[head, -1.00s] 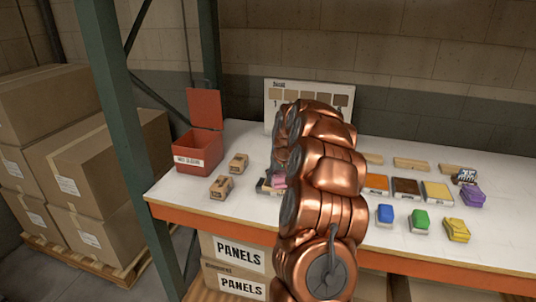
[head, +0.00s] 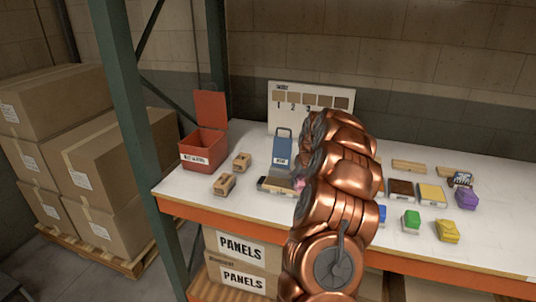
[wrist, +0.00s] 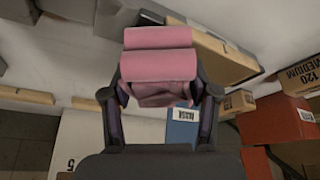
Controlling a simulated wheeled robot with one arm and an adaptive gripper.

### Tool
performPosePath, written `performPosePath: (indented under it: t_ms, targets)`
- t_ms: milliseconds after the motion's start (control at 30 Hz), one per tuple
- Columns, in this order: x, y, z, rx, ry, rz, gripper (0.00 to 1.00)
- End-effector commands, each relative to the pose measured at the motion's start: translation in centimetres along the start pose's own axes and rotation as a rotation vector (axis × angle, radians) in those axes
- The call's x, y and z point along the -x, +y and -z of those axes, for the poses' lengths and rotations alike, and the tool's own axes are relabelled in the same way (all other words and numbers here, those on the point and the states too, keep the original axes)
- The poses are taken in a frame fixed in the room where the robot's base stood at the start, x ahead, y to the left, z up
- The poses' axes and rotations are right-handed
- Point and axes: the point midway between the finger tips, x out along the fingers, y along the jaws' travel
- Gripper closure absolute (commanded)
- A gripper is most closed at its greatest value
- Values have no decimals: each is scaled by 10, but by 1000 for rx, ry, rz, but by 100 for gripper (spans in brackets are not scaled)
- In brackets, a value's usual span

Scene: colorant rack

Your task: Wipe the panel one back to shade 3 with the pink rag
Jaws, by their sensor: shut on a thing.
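The pink rag (wrist: 158,66) is folded and held between the two fingers of my gripper (wrist: 160,95) in the wrist view. In the head view a bit of the pink rag (head: 299,184) shows at the left edge of my arm, which hides my gripper.
An open red bin (head: 204,147) and two sanding blocks (head: 242,161) (head: 224,184) are at the left. Brown (head: 401,189) and yellow (head: 432,194) trays are at the right, with green (head: 411,220), yellow (head: 447,231) and purple (head: 467,198) rags. The table's front right is fairly clear.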

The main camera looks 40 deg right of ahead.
Motion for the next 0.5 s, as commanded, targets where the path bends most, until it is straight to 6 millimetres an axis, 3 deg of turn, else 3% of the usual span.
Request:
performPosePath:
  t_ms: [167,500]
  targets:
    - [-3,5,2,2,-4,2,73]
    - [-1,-8,-3,6,-1,4,73]
